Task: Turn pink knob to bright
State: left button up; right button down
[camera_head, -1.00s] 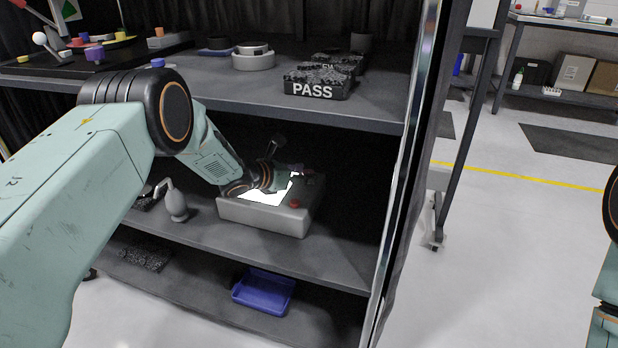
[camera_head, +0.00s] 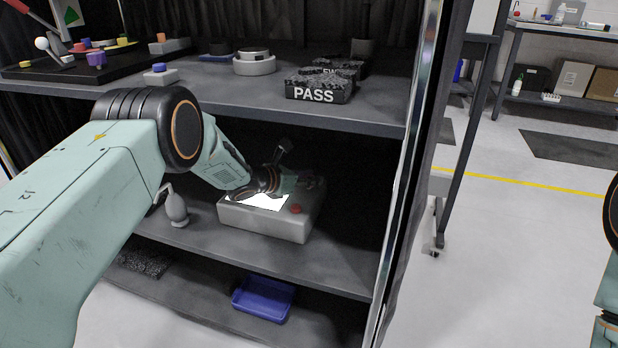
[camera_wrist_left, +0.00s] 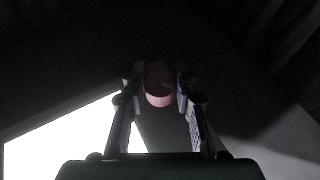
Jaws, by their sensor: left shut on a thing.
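The pink knob (camera_wrist_left: 159,88) shows in the left wrist view between the two fingers of my left gripper (camera_wrist_left: 160,92), which is shut on it. In the head view the knob is hidden behind the gripper. My left gripper (camera_head: 300,184) reaches over the back of a grey box (camera_head: 262,224) on the middle shelf. The box has a bright white lit panel (camera_head: 262,201) on top and a red button (camera_head: 295,209) near its right front. My right gripper is out of view.
The upper shelf (camera_head: 225,85) hangs over the box and carries a black PASS block (camera_head: 317,92). A blue tray (camera_head: 264,297) lies on the lower shelf. A shiny upright panel (camera_head: 408,190) borders the right side.

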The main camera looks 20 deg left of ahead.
pick_arm(q)
grip_shut()
jog(key=shift+d+r+n+t, duration=0.1)
jog(key=shift+r+n+t, duration=0.05)
jog(key=shift+n+t, duration=0.15)
jog(key=shift+w+y, duration=0.1)
jog(key=shift+y, duration=0.3)
jog(key=shift+n+t+y+p, duration=0.3)
jog(key=shift+n+t+y, duration=0.1)
jog(key=shift+n+y, duration=0.45)
jog(key=shift+r+n+y, duration=0.1)
jog(key=shift+n+y, duration=0.75)
jog(key=shift+w+n+t+y+b, duration=0.1)
jog(key=shift+n+t+y+b, duration=0.2)
jog(key=shift+n+y+b, duration=0.15)
